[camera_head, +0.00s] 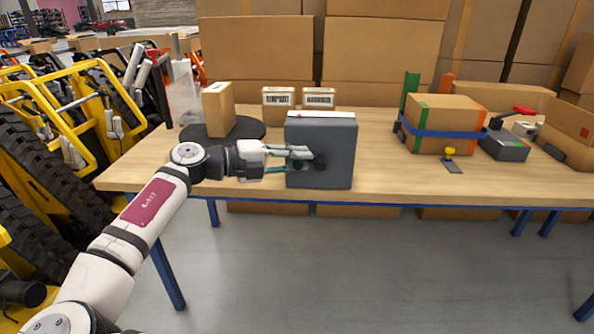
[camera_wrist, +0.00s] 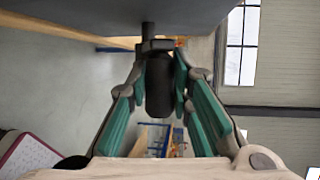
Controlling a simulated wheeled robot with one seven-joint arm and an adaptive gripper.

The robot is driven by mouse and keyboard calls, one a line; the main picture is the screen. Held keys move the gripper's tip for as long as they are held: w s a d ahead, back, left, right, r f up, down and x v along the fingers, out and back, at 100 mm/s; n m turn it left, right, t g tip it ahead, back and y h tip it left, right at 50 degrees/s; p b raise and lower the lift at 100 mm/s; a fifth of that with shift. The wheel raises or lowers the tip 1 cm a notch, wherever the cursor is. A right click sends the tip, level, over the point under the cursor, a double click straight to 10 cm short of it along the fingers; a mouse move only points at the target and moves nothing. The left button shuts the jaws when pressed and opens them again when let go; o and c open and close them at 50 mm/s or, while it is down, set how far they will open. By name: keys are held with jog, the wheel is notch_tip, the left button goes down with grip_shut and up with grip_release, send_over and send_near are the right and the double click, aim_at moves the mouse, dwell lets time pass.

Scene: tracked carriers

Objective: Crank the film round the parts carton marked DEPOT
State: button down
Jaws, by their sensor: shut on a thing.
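My gripper (camera_head: 304,160) is at the front face of a dark grey box (camera_head: 335,140) with a pale top, near the table's front edge. It is shut on the black crank knob (camera_head: 320,166); the knob also shows between the green finger pads in the wrist view (camera_wrist: 159,85). A tall plain carton (camera_head: 218,110) stands upright on a dark round turntable (camera_head: 252,128) left of the box. A translucent, film-like upright (camera_head: 183,92) stands behind it. Two cartons with printed labels, the left one (camera_head: 277,100) and the right one (camera_head: 319,98), stand behind the box. I cannot read DEPOT anywhere for sure.
On the table's right are a blue-strapped carton (camera_head: 447,118), a small yellow-knobbed piece (camera_head: 451,158) and a grey device with a red handle (camera_head: 505,143). Stacked cartons (camera_head: 385,55) close the back. Yellow tracked carriers (camera_head: 50,130) stand at left. Bare wood shows right of the grey box.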

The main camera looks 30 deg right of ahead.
jog(key=f+h+b, duration=0.1)
jog(key=b, duration=0.1)
jog(key=shift+s+f+n+g+h+b, duration=0.1)
jog(key=shift+f+n+g+h+b, duration=0.15)
jog(key=shift+n+g+h+b, duration=0.05)
jog(key=shift+b, duration=0.5)
jog(key=shift+h, duration=0.5)
jog(key=c, duration=1.4)
grip_release()
jog(key=shift+d, duration=0.1)
jog(key=shift+r, duration=0.1)
jog(key=shift+a, duration=0.3)
jog(key=v, duration=1.1)
jog(key=shift+w+a, duration=0.2)
jog(key=shift+a, duration=0.1)
